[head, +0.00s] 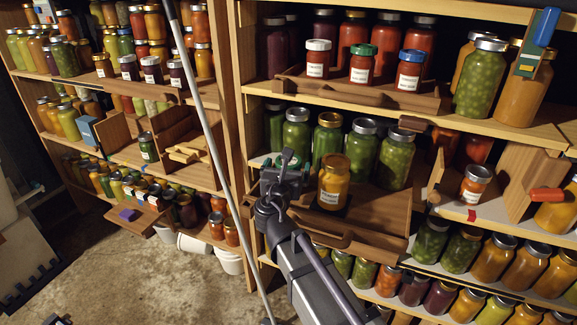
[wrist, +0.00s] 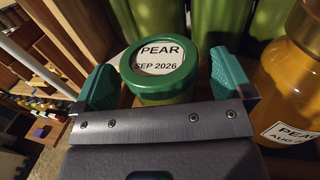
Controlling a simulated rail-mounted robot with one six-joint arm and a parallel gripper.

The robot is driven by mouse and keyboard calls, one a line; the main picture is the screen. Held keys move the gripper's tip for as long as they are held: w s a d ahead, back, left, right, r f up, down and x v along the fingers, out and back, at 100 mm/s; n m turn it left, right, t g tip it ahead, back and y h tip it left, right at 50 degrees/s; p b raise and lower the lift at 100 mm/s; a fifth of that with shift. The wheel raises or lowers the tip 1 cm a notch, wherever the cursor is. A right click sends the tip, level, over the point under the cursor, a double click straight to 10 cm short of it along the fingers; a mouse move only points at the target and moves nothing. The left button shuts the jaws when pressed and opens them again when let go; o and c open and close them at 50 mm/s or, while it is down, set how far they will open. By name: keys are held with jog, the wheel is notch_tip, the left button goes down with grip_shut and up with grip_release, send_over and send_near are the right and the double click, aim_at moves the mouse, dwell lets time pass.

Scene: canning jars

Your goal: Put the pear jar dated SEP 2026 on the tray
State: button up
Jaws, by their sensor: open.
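In the wrist view, the pear jar dated SEP 2026 (wrist: 165,72) has a green-rimmed lid with a white top label. My gripper (wrist: 161,80) is open, with one teal finger on each side of this lid; contact cannot be told. In the head view my gripper (head: 283,178) is at the middle shelf and the jar is not clearly visible behind it. An amber jar (head: 333,183) stands just right, its label reading PEAR AUG in the wrist view (wrist: 285,95). A wooden tray-like piece (head: 375,216) with a low front rail lies under it; whether this is the task's tray is unclear.
Tall green jars (head: 363,150) stand close behind. Another railed wooden piece (head: 360,95) on the shelf above carries small red jars (head: 317,58). A small orange jar (head: 474,185) and wooden divider (head: 525,180) are right. A diagonal pole (head: 205,120) crosses the left side.

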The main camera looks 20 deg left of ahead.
jog(key=s+d, duration=0.1)
jog(key=s, duration=0.9)
jog(key=shift+s, duration=0.35)
